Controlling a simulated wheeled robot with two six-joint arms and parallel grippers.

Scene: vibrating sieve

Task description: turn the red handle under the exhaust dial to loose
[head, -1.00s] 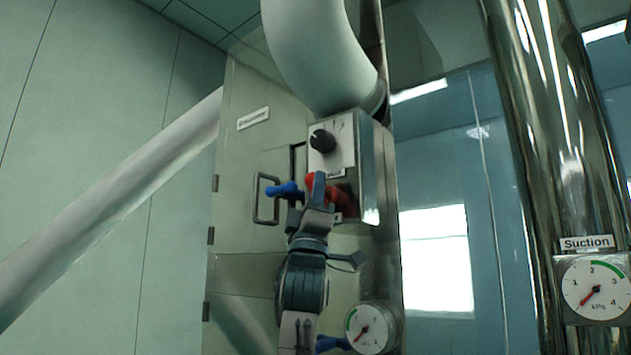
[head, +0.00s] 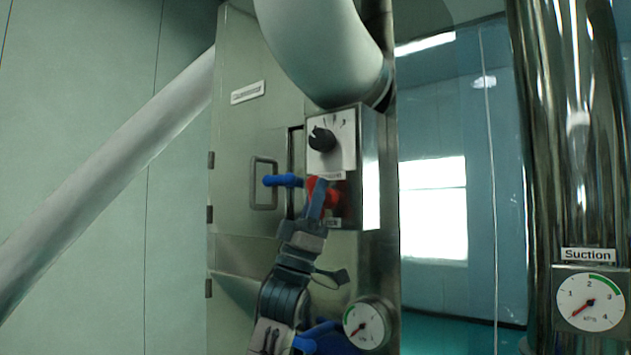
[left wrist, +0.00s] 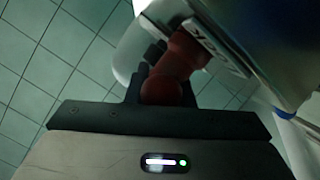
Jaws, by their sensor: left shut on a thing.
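The exhaust dial (head: 322,139) is a black knob on the pale front plate of a metal box. The red handle (head: 333,198) is just below it, partly hidden by my left gripper. My left gripper (head: 313,193) reaches up from below, tilted to the right, and is shut on the red handle. In the left wrist view the red handle (left wrist: 165,85) shows between the dark fingers, its round end toward the camera. A white label (left wrist: 215,45) lies beside it, its text not readable. My right gripper is not in view.
A blue bar-like piece (head: 283,181) sticks out left of the red handle, before the cabinet's pull handle (head: 262,190). A round gauge (head: 366,324) is below the box. A thick pale pipe (head: 320,50) runs above. The suction gauge (head: 590,302) is far right.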

